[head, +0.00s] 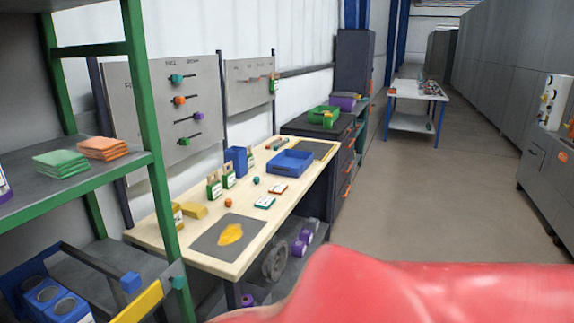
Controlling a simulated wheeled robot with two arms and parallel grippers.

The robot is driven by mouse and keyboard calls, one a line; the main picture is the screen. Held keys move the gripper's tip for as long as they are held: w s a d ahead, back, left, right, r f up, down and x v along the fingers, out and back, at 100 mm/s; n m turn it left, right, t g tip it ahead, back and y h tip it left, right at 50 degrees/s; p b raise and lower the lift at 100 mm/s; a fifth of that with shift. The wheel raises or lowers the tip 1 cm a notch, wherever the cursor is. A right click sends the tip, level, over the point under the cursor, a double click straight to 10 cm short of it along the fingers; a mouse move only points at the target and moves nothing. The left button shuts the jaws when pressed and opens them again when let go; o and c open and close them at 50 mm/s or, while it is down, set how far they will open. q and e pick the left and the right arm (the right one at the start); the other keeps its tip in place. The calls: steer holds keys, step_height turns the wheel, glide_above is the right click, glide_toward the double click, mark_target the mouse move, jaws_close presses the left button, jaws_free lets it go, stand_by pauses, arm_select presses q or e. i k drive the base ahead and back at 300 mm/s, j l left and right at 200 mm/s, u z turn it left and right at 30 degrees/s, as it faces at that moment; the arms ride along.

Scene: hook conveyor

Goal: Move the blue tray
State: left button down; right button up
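The blue tray (290,168) lies flat on the far half of the wooden workbench (237,265), close to its right edge. It is shallow with a raised rim, and it looks empty. Its far end is beside or partly on a dark mat (322,149); I cannot tell which. Neither of my grippers shows in the head view. Nothing is seen touching the tray from above.
A green shelf rack (147,130) stands close at left. A large red shape (420,295) fills the lower right, unclear what. A blue upright box (236,160) stands left of the tray. Open floor (440,190) lies to the right. A white table (415,90) stands farther back.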

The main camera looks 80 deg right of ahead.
mark_target(289, 163)
steer(key=z, duration=2.8)
steer(key=i+l, duration=0.25)
steer(key=i, duration=0.2)
steer(key=i+l, duration=0.3)
steer(key=i, duration=0.2)
steer(key=i+l, duration=0.25)
steer(key=i, duration=0.2)
steer(key=i+l, duration=0.3)
steer(key=i, duration=0.2)
steer(key=i+l, duration=0.25)
steer(key=i, duration=0.2)
steer(key=i+l, duration=0.25)
steer(key=i, duration=0.25)
